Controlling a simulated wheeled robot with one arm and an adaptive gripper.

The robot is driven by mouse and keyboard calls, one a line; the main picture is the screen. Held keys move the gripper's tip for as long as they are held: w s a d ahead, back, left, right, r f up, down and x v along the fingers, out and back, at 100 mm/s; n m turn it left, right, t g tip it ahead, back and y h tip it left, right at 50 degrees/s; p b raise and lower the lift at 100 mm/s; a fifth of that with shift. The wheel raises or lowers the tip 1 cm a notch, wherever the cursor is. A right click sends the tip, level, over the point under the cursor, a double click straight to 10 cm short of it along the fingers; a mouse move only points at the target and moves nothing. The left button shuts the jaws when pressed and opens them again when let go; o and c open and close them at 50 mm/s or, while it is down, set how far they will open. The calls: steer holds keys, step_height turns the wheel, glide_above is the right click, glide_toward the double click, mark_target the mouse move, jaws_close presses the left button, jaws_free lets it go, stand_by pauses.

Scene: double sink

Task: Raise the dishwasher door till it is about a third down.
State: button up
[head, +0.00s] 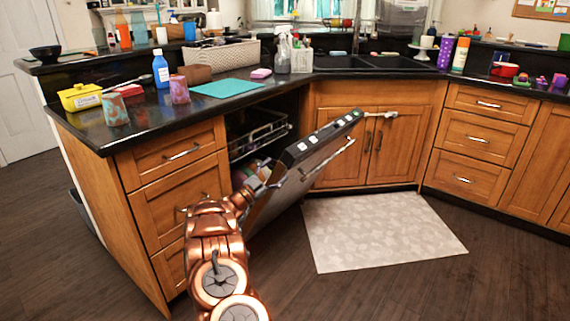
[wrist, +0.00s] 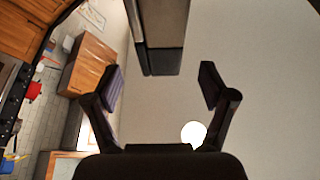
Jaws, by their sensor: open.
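The dishwasher door (head: 283,197) hangs partly open, tilted outward from the counter, with its top edge higher than its hinge side. A row of pale buttons runs along its top edge, and a bar handle (head: 330,160) crosses its outer face. My gripper (head: 264,184) is by the left side of the door, below the top edge; I cannot tell whether it touches. In the wrist view my gripper (wrist: 160,87) has its two fingers wide apart with nothing between them. A grey slab, perhaps part of the door, shows beyond the fingers there.
The dish rack (head: 258,138) shows inside the dishwasher opening. Wooden drawers (head: 175,165) stand left of it and sink cabinet doors (head: 345,165) right. A pale mat (head: 380,230) lies on the floor to the right. The counter above holds cups, bottles and a teal mat (head: 227,88).

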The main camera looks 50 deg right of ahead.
steer(key=shift+v, duration=1.55)
